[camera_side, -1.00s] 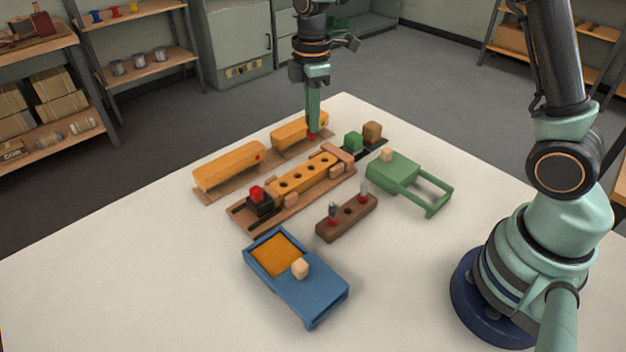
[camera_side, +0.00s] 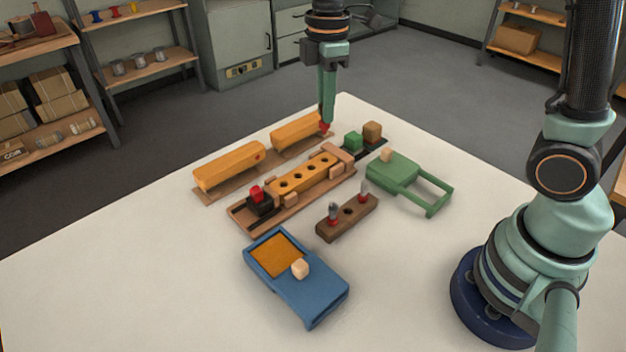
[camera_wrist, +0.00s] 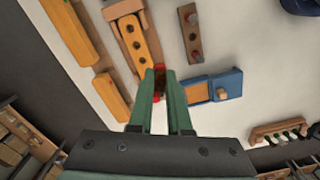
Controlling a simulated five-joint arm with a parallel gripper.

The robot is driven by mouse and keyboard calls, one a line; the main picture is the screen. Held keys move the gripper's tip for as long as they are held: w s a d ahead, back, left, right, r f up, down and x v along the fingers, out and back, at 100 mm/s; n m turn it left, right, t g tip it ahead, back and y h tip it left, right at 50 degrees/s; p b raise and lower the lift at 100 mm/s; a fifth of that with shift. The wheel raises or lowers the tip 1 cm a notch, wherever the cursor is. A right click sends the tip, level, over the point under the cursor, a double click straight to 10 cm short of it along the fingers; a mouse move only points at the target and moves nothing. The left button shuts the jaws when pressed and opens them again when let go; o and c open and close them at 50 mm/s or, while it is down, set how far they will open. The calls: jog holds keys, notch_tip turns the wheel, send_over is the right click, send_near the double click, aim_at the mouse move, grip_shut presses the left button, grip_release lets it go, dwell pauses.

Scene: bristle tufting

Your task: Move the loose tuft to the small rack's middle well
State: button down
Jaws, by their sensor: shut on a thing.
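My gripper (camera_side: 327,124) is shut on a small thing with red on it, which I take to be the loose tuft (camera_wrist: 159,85). It is mostly hidden between the fingers; red and dark brown show there in the wrist view. In the side view the fingertips are near the right end of the farther orange bar. The small brown rack (camera_side: 333,229) stands on the table, in front of the long orange block. Grey-and-red tufts stand in its left (camera_side: 333,213) and right (camera_side: 363,190) wells. Its middle well (camera_side: 348,211) looks empty.
A long orange block (camera_side: 310,178) with several holes sits in a wooden fixture. Two orange bars (camera_side: 228,165) lie behind it. A blue box (camera_side: 318,297) is in front, a green fixture (camera_side: 393,172) to the right. The front-left table is clear.

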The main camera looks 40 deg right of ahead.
jog(key=shift+s+a+f, duration=0.15)
jog(key=shift+s+f, duration=1.2)
jog(key=shift+f, duration=0.95)
jog(key=shift+s+a+f, duration=0.1)
jog(key=shift+s+f, duration=1.3)
jog(key=shift+f, duration=0.85)
jog(key=shift+s+a+f, duration=0.15)
jog(key=shift+s+f, duration=1.2)
jog(key=shift+f, duration=0.95)
jog(key=shift+f, duration=1)
jog(key=shift+c, duration=1.9)
grip_release()
notch_tip(320, 180, up, 7)
